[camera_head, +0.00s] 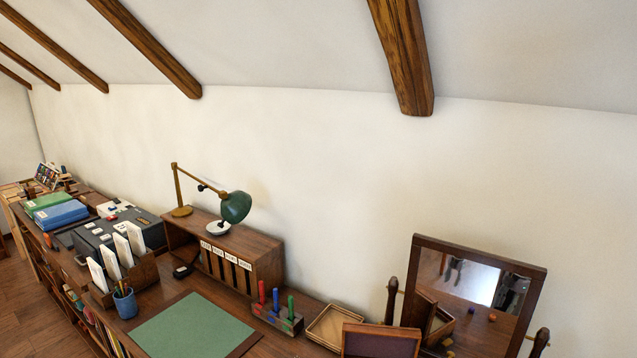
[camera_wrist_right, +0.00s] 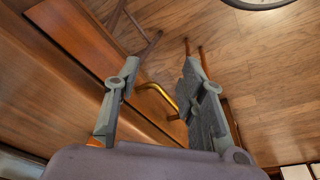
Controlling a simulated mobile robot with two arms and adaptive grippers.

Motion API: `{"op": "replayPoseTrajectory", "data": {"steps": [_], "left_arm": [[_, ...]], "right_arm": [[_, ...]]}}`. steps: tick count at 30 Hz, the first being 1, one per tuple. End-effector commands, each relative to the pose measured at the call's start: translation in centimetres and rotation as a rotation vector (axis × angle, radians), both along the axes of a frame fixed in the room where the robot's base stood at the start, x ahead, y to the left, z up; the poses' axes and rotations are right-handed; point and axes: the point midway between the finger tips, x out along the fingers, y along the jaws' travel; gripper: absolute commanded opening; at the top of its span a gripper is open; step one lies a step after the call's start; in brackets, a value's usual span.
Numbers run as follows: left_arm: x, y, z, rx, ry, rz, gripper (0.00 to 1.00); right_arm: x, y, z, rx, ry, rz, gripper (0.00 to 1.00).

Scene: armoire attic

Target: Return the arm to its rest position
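In the right wrist view my right gripper (camera_wrist_right: 158,100) has its two grey fingers spread apart. Nothing is held between them. Behind the fingers are a wooden furniture front, a curved brass handle (camera_wrist_right: 158,98) and the wooden floor (camera_wrist_right: 270,70). I cannot tell whether the gripper touches the handle. Neither of my arms shows in the head view, and my left gripper is in no view.
A long desk carries a green lamp (camera_head: 236,206), a wooden cubby (camera_head: 262,249), a pen cup (camera_head: 125,303), a green mat (camera_head: 185,330), a peg stand (camera_head: 278,318), an open tray (camera_head: 333,326) and a tilting mirror (camera_head: 480,285). Sloping beams (camera_head: 402,55) cross the ceiling above.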

Motion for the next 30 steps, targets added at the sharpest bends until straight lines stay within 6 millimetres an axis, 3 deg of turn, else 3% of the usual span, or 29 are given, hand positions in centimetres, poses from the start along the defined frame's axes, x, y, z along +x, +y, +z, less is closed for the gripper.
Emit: {"op": "replayPoseTrajectory", "data": {"steps": [1,6,12,15,21,25,30], "left_arm": [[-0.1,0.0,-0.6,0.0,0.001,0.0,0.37],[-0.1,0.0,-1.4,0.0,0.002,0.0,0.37],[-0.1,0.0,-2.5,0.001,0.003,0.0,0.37],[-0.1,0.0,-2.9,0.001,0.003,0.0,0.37],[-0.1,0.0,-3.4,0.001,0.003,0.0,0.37],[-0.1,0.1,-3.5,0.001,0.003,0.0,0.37],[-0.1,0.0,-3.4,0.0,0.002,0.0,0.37]], "right_arm": [[-0.8,-0.1,-3.4,-0.003,0.022,0.002,0.38],[-3.9,-0.5,-12.1,-0.007,0.057,0.009,0.38],[-9.7,-1.4,-20.7,-0.012,0.098,0.019,0.38],[-13.0,-2.0,-23.8,-0.014,0.117,0.023,0.38],[-17.8,-3.0,-27.0,-0.019,0.14,0.029,0.38],[-19.2,-3.3,-27.5,-0.019,0.145,0.031,0.38],[-19.4,-3.3,-27.6,-0.019,0.145,0.032,0.38]]}}
